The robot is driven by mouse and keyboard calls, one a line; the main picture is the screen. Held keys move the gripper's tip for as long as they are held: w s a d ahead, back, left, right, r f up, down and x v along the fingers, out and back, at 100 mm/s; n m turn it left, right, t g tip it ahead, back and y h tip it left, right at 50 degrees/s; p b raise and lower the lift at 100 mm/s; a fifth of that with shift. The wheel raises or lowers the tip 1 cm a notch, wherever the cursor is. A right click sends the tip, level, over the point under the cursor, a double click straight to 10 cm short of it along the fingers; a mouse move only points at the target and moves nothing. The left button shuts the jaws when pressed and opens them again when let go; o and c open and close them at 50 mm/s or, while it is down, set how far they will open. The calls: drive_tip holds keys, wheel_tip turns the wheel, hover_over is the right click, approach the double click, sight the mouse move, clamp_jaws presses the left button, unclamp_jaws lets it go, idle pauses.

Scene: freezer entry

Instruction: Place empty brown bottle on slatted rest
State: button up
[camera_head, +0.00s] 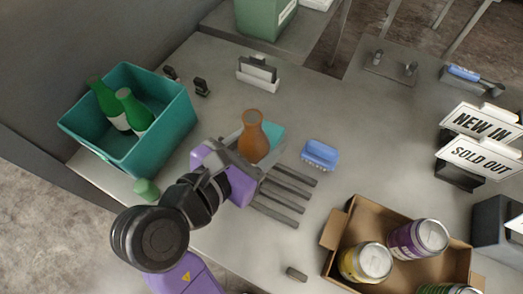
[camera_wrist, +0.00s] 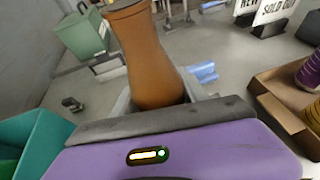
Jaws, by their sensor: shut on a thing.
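The brown bottle (camera_head: 253,137) is upright in my gripper (camera_head: 247,158), which is shut on it. In the wrist view the bottle (camera_wrist: 152,60) rises from between the jaws, and its lower end is hidden by the gripper (camera_wrist: 155,108). The slatted rest (camera_head: 284,194), a set of dark grey parallel bars, lies on the counter just right of and below my gripper in the head view. My gripper and wrist hide its left part. I cannot tell whether the bottle's base touches anything.
A teal crate (camera_head: 180,125) with two green bottles stands left. A blue brush (camera_head: 320,154) lies right of the bottle, and a teal item (camera_head: 274,134) is behind it. A cardboard box (camera_head: 339,222) of cans stands at lower right. The counter's upper middle is mostly clear.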

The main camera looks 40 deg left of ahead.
drive_tip(key=shift+f, duration=2.2)
drive_tip(key=shift+f, duration=0.1)
drive_tip(key=o, duration=1.3)
drive_tip(key=shift+o, duration=0.2)
drive_tip(key=shift+b, duration=0.3)
drive_tip(key=shift+s+r, duration=0.25)
drive_tip(key=shift+s, duration=0.15)
drive_tip(key=a+v, duration=0.1)
drive_tip(key=v, duration=1)
drive_tip(key=shift+d, duration=0.5)
drive_tip(key=shift+s, duration=0.15)
